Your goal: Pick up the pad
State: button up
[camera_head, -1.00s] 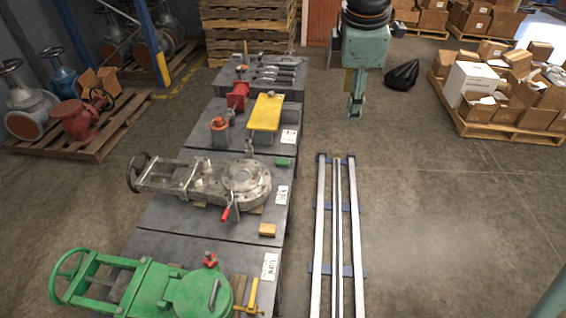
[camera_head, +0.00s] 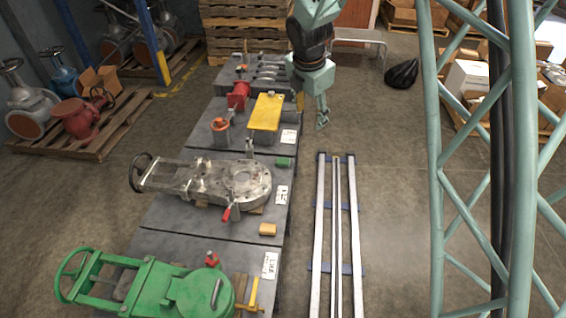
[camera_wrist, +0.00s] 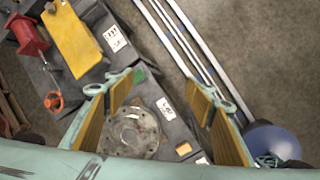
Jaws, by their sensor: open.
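A small flat green block (camera_head: 284,162), which looks like the pad, lies on the grey bench top (camera_head: 196,247) near its right edge. It also shows in the wrist view (camera_wrist: 139,74), close to my left finger. A tan block (camera_head: 267,229) lies nearer the front on the same edge, and it also shows in the wrist view (camera_wrist: 183,149). My gripper (camera_head: 322,113) is open and empty. It is in the air to the right of the bench, beyond the green block. In the wrist view its fingers (camera_wrist: 163,90) are spread wide, with the bench below.
A grey valve (camera_head: 240,182) with a red handle lies left of the pad. A yellow plate (camera_head: 266,111) stands behind it. A green valve (camera_head: 160,290) lies at the front. Long metal rails (camera_head: 337,230) lie right of the bench, with clear floor beyond them.

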jog(key=w+a+f+n, duration=0.2)
jog(key=a+f, duration=0.1)
jog(key=f, duration=0.3)
jog(key=w+a+f+n+p, duration=0.1)
jog(key=w+a+f+n, duration=0.1)
jog(key=f, duration=0.4)
jog(key=w+a+f+n+p, duration=0.1)
jog(key=w+a+f+n, duration=0.1)
jog(key=a+f+n, duration=0.2)
notch_tip(320, 180, down, 3)
jog(key=shift+w+a, duration=0.3)
jog(key=shift+a, duration=0.35)
jog(key=shift+f, duration=0.1)
jog(key=b, duration=0.2)
send_over(283, 161)
jog(key=s, duration=0.2)
jog(key=shift+w+a+f, duration=0.1)
jog(key=shift+f, duration=1.95)
jog(key=shift+w+f, duration=0.1)
jog(key=shift+f, duration=1.9)
jog(key=shift+s+b+x, duration=0.1)
jog(key=shift+b+x, duration=0.5)
jog(key=shift+x, duration=0.7)
jog(key=shift+s+b+x, duration=0.15)
jog(key=shift+b+x, duration=0.45)
jog(key=shift+x, duration=0.7)
jog(key=shift+a+f, duration=0.1)
jog(key=shift+c, duration=0.7)
